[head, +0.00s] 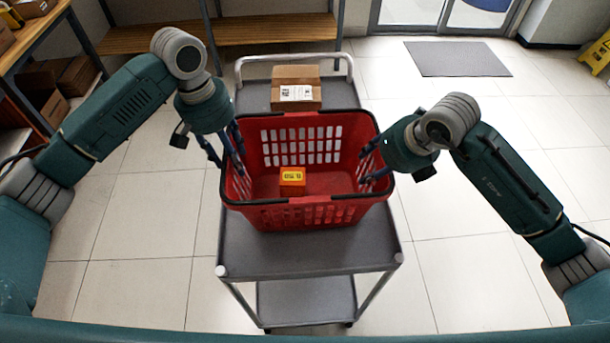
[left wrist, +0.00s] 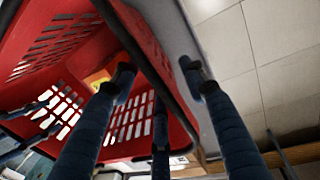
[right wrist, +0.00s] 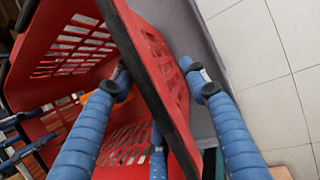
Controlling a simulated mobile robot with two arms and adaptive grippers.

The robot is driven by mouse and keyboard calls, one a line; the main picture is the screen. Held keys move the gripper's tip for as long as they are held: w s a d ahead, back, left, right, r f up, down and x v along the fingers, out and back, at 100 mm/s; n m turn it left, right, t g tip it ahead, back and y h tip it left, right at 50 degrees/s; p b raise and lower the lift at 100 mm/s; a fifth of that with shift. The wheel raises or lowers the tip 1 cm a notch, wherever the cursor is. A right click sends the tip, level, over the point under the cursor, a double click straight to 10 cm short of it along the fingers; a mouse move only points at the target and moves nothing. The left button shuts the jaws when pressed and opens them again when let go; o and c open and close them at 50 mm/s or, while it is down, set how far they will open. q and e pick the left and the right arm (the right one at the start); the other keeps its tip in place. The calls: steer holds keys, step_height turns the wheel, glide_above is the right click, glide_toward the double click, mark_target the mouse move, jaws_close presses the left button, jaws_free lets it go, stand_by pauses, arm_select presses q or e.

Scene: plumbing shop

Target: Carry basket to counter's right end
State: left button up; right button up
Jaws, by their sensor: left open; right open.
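A red basket (head: 300,216) with a black rim stands on a grey cart (head: 290,256) in the head view. A small orange and yellow box (head: 292,182) lies inside it. My left gripper (head: 226,160) is open at the basket's left wall. In the left wrist view its fingers straddle the red wall (left wrist: 150,50), some inside and one outside. My right gripper (head: 372,174) is open at the right wall. In the right wrist view its fingers likewise straddle the wall (right wrist: 165,75). Contact cannot be told. No counter is clearly recognizable.
A cardboard box (head: 296,92) with a white label sits on the cart behind the basket. A wooden shelf (head: 240,30) stands at the back, with another at the left. A grey mat (head: 457,59) lies before glass doors. The tiled floor either side is clear.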

arm_select(q)
jaws_close()
arm_select(e)
jaws_close()
steer(key=shift+r, duration=0.1)
